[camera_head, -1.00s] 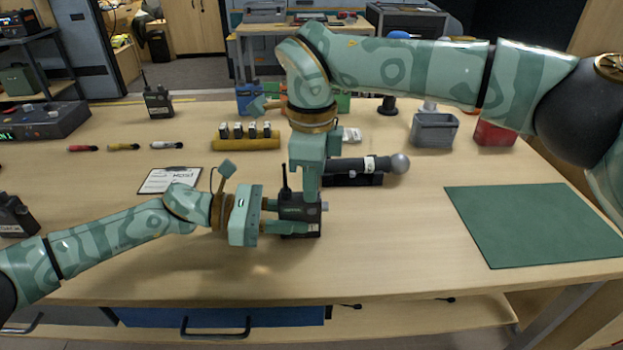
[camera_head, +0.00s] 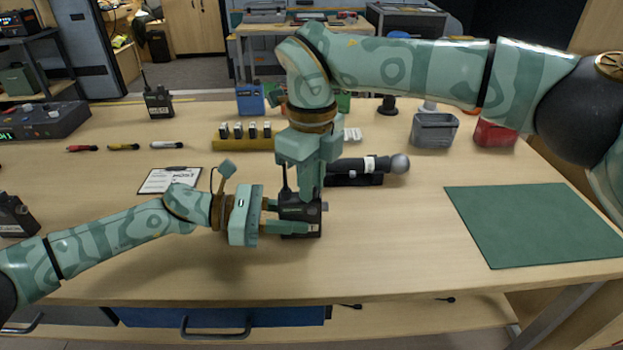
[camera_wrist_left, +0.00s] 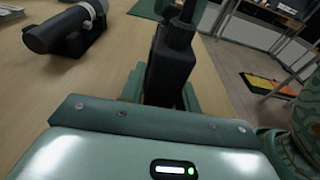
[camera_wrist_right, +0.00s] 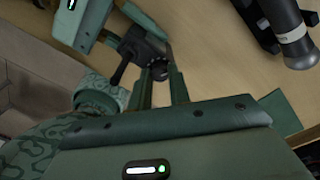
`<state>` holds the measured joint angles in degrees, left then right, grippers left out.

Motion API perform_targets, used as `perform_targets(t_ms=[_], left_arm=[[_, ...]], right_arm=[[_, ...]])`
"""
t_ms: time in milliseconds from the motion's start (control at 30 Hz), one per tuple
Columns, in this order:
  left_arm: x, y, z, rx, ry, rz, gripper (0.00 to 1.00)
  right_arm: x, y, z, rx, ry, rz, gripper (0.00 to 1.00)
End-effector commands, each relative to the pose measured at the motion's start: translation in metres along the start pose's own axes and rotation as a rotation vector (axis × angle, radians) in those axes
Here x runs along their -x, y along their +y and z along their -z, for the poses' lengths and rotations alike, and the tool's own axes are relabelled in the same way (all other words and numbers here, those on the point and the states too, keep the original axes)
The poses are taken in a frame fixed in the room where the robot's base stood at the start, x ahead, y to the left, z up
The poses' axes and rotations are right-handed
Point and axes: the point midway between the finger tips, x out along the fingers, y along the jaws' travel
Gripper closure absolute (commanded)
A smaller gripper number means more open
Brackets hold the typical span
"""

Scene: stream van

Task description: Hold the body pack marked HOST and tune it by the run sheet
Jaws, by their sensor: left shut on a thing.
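The dark body pack (camera_head: 300,230) with an upright antenna stands at the table's middle; its small label is too small to read. My left gripper (camera_head: 285,222) is shut on it from the left. In the left wrist view the pack (camera_wrist_left: 168,75) sits between the fingers. My right gripper (camera_head: 312,198) points down over the pack's top. In the right wrist view a round dark knob (camera_wrist_right: 159,69) on the pack lies between its fingers, which stand apart; contact is hard to judge. The run sheet (camera_head: 171,180) is a clipboard behind the left arm, its writing mostly unreadable.
A microphone (camera_head: 370,165) lies on a dark holder just behind the pack. Other dark packs stand at back left (camera_head: 157,102) and the left edge (camera_head: 15,215). A yellow battery rack (camera_head: 243,144) is behind. A green mat (camera_head: 535,225) lies bare at right.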

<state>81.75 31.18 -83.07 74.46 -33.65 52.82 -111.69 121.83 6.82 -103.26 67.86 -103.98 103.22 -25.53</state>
Motion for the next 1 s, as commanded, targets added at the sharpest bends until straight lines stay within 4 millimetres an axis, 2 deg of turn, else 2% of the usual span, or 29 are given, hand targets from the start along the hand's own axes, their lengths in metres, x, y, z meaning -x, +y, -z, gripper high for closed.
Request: perform_targets(t_ms=[367,1000], left_arm=[[0.0,0.0,0.001,0.001,0.001,0.001,0.98],[0.0,0.0,0.001,0.001,0.001,-0.001,0.98]], right_arm=[[0.002,0.0,0.0,0.002,0.0,0.0,0.7],[0.058,0.0,0.0,0.003,0.0,0.001,0.7]])
